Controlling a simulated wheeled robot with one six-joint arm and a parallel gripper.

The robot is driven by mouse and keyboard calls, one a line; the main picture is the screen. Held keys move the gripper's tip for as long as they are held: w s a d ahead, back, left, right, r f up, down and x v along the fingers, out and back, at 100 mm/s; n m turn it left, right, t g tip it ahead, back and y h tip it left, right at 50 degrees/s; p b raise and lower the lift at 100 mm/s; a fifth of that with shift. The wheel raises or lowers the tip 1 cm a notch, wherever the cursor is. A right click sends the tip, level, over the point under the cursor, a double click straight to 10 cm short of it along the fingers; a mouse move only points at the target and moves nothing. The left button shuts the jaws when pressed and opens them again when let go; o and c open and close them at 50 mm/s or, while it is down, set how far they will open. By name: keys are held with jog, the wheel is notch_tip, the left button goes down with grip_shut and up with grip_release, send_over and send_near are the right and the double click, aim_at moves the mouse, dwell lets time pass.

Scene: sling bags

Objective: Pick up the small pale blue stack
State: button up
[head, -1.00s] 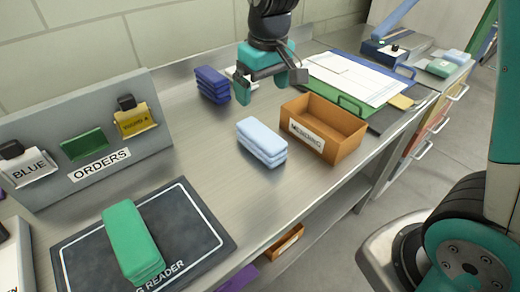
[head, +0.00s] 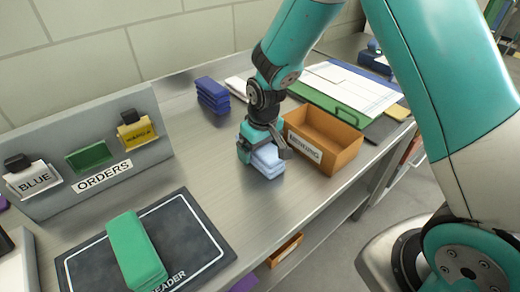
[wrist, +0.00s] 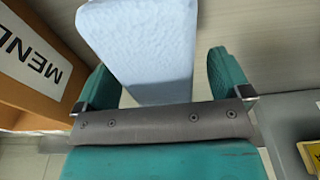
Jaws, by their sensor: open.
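The small pale blue stack (head: 267,161) lies on the metal bench, left of the orange-brown box. My gripper (head: 265,148) is down over it, with one finger on each side of the stack. In the wrist view the stack (wrist: 140,45) lies between the two teal fingers of my gripper (wrist: 165,80). The jaws are open, with a visible gap between the stack and the right finger. The gripper hides part of the stack's top in the head view.
The orange-brown box (head: 346,153) stands close on the right. A dark blue stack (head: 212,95) lies behind left. A green stack (head: 135,250) lies on the black reader mat (head: 205,225) at front left. The grey orders board (head: 60,160) stands at left. Bench between is clear.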

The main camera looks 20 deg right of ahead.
jog(key=shift+f, duration=0.65)
jog(key=c, duration=1)
jog(key=shift+w, duration=0.1)
jog(key=shift+c, duration=0.5)
jog(key=shift+r, duration=0.15)
